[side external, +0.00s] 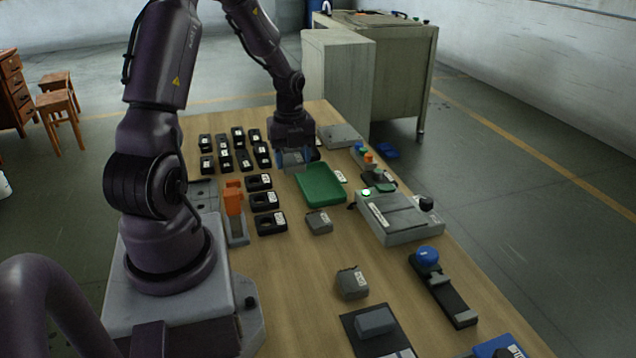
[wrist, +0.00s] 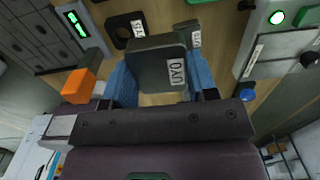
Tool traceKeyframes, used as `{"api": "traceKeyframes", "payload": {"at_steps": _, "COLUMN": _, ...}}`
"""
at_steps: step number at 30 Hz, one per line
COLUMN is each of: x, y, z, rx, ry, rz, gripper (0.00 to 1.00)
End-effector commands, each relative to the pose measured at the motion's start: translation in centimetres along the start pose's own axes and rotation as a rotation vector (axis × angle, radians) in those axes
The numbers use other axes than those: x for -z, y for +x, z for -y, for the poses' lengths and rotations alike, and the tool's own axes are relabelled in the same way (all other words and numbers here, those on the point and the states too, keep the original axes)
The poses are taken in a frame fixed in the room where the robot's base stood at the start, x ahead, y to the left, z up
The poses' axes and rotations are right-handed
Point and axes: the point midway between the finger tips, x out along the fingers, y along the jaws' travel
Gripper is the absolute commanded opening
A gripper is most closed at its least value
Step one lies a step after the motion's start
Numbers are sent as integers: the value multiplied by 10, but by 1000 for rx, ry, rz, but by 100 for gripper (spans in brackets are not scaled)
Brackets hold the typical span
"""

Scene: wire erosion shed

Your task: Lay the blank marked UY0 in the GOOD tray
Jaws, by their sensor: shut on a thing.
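In the side view my gripper (side external: 293,160) points down at the far part of the table, shut on the blank, which is mostly hidden by the fingers. A green tray (side external: 321,188) lies just right of and nearer than my gripper. A white label (side external: 340,177) stands at its right side, too small to read. The tray looks empty. A green edge (wrist: 200,1) shows at the top of the wrist view.
Black holders with labels (side external: 222,150) stand in rows left of my gripper. An orange clamp (side external: 233,200) stands nearer left. Loose grey blanks (side external: 319,222) (side external: 352,283) lie nearer. A grey device with a green light (side external: 400,215) is right of the tray.

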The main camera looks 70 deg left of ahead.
Motion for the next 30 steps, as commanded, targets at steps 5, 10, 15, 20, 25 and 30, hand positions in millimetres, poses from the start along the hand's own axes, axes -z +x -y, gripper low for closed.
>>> {"api": "traceKeyframes", "payload": {"at_steps": 5, "x": -27, "y": 17, "z": 26, "rx": 0, "ry": 6, "rz": 0, "gripper": 13}}
{"api": "traceKeyframes", "payload": {"at_steps": 10, "x": -55, "y": 35, "z": 52, "rx": 1, "ry": 3, "rz": 1, "gripper": 13}}
{"api": "traceKeyframes", "payload": {"at_steps": 15, "x": -76, "y": 64, "z": 71, "rx": -2, "ry": 3, "rz": -1, "gripper": 13}}
{"api": "traceKeyframes", "payload": {"at_steps": 20, "x": -90, "y": 84, "z": 83, "rx": 0, "ry": 2, "rz": 1, "gripper": 13}}
{"api": "traceKeyframes", "payload": {"at_steps": 25, "x": -95, "y": 92, "z": 88, "rx": 0, "ry": 2, "rz": 1, "gripper": 13}}
{"api": "traceKeyframes", "payload": {"at_steps": 30, "x": -98, "y": 114, "z": 91, "rx": -2, "ry": 3, "rz": -1, "gripper": 13}}
